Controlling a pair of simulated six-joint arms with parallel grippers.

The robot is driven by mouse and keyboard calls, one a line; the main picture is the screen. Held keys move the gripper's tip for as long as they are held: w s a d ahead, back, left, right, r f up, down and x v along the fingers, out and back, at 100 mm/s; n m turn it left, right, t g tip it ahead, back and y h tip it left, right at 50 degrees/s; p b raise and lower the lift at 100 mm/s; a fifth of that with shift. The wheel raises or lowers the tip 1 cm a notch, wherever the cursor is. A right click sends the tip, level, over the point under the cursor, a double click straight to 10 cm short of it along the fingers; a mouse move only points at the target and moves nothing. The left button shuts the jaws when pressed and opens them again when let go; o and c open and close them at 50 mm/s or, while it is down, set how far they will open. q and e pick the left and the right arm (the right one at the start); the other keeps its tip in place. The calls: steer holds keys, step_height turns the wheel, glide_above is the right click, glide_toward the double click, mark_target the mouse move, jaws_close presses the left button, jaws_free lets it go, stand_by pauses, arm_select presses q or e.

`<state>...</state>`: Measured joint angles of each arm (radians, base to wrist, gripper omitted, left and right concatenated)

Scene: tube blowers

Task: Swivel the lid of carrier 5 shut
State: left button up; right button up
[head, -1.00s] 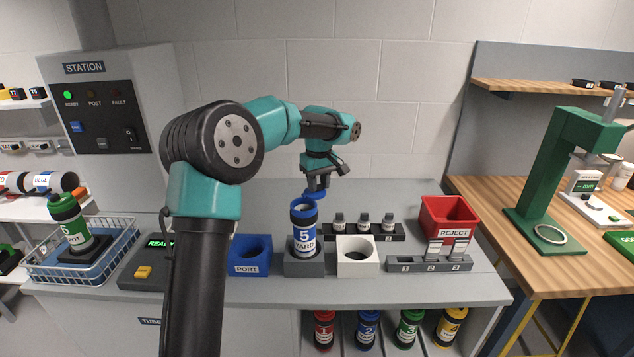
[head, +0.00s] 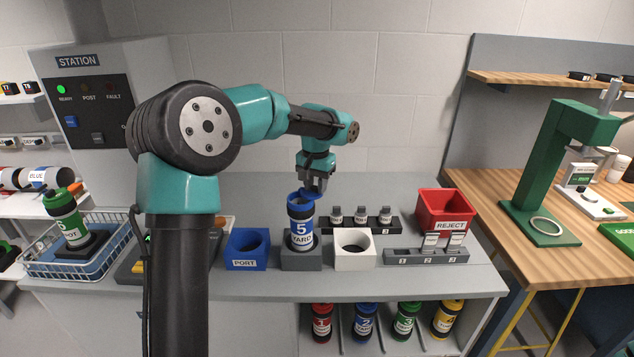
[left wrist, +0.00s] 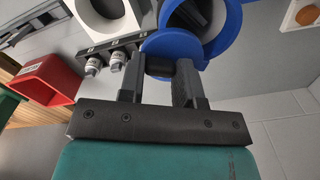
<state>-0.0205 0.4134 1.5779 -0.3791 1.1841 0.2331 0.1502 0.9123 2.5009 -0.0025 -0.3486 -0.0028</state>
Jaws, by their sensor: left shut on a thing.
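Carrier 5 (head: 301,234) is a dark and white tube with blue bands and a label "5 YARD". It stands upright in a grey socket block (head: 301,258) on the bench. Its blue lid (head: 310,195) is swung off to the back right, and the carrier's mouth (left wrist: 202,22) shows open in the left wrist view. My left gripper (head: 317,186) comes down behind the carrier and is shut on the lid; the lid (left wrist: 165,46) shows between its fingers (left wrist: 160,72) in the left wrist view. My right gripper is not in view.
A blue PORT block (head: 247,263) stands left of the carrier and a white ring block (head: 355,262) right of it. A dark rack with small bottles (head: 361,217) is close behind. A red REJECT bin (head: 446,205) stands at the right.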

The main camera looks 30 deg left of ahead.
arm_select(q)
steer(key=m, duration=0.2)
steer(key=s+m, duration=0.1)
steer(key=shift+s+a+m, duration=0.1)
steer(key=shift+s+m, duration=0.2)
steer(key=shift+m, duration=0.1)
steer(key=m, duration=0.1)
steer(key=s+m, duration=0.1)
steer(key=shift+a+m, duration=0.2)
steer(key=shift+m, duration=0.2)
steer(key=m, duration=0.1)
steer(key=s+a+m, duration=0.1)
steer(key=m, duration=0.1)
steer(key=shift+s, duration=0.1)
steer(key=shift+s+a+m, duration=0.15)
steer(key=shift+a+m, duration=0.05)
steer(key=shift+m, duration=0.5)
steer(key=shift+s+a+m, duration=0.15)
steer(key=shift+m, duration=0.55)
steer(key=o, duration=0.9)
